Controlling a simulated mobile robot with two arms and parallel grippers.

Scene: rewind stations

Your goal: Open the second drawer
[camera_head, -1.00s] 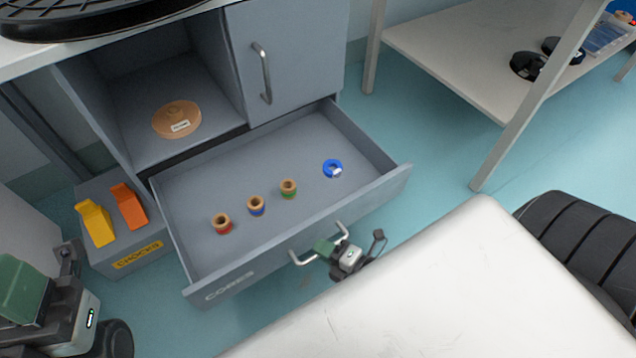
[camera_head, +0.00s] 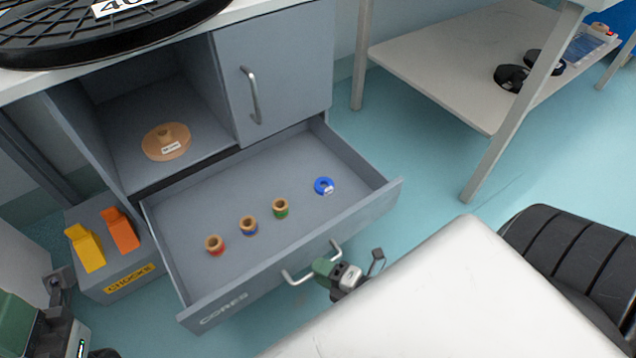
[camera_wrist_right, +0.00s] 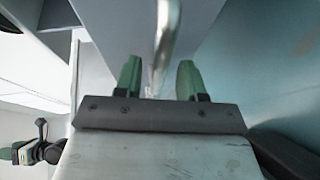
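A grey drawer (camera_head: 290,262) labelled CORES stands pulled well out of the cabinet, with a silver bar handle (camera_head: 300,280) on its front. My right gripper (camera_head: 322,267) is at this handle. In the right wrist view, the green fingers of my right gripper (camera_wrist_right: 159,72) are apart, and the handle (camera_wrist_right: 167,35) shows as a blurred bar ahead of the gap. The fingers are not closed on it. My left gripper (camera_head: 18,322) is partly in view at the lower left, away from the drawer; its fingertips cannot be made out.
The drawer holds several small wooden cores (camera_head: 248,225) and a blue ring (camera_head: 324,186). A closed cabinet door (camera_head: 285,75) is above it. A box (camera_head: 125,287) with chocks stands left. A shelf table (camera_head: 440,60) stands at the back right, with clear floor before it.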

